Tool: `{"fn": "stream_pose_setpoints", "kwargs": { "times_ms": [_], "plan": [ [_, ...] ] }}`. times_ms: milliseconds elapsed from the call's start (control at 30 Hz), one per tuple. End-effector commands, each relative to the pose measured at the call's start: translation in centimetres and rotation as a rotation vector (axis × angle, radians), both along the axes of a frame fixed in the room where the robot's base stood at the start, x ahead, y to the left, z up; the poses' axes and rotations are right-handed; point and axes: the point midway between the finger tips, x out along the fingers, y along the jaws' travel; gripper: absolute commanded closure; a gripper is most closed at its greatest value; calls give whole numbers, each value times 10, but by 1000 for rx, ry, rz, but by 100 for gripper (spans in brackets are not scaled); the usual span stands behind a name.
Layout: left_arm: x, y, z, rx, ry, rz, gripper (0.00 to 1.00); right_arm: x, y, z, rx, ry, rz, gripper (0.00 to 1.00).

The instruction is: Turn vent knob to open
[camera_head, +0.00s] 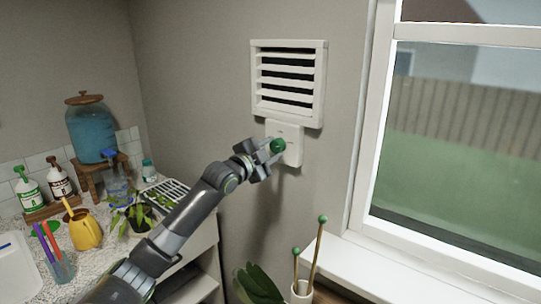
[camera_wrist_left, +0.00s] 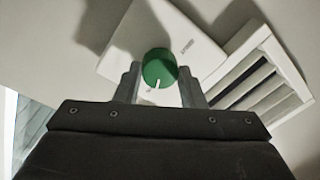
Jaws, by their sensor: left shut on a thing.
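A green round vent knob (camera_head: 278,146) sits on a white control plate (camera_head: 293,152) on the wall, just below the white vent (camera_head: 318,85). The vent's slats stand apart with dark gaps between them. My left gripper (camera_head: 272,150) is at the knob and shut on it. In the left wrist view the knob (camera_wrist_left: 159,68) is between the two grey fingers, with a white pointer mark on its face toward the gripper. Small lettering on the plate (camera_wrist_left: 205,55) is too small to read. My right gripper is not in view.
A window (camera_head: 465,150) with a white sill is to the right. A counter on the left holds a blue water dispenser (camera_head: 91,130), spray bottles, a yellow watering can (camera_head: 86,230) and a potted plant (camera_head: 138,216). Green-tipped stakes (camera_head: 318,245) stand in a pot below the vent.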

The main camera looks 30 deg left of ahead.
Motion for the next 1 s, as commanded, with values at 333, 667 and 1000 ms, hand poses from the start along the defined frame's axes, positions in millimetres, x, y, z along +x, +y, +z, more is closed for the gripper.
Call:
{"fn": "stream_pose_setpoints", "kwargs": {
  "times_ms": [333, 667, 1000],
  "plan": [
    [0, 0, -1, 73, -5, 0, 87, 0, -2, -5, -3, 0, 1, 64],
    [0, 0, 0, 76, -5, 0, 87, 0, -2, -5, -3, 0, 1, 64],
    [0, 0, 0, 75, -5, 0, 42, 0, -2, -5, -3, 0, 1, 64]
  ]
}}
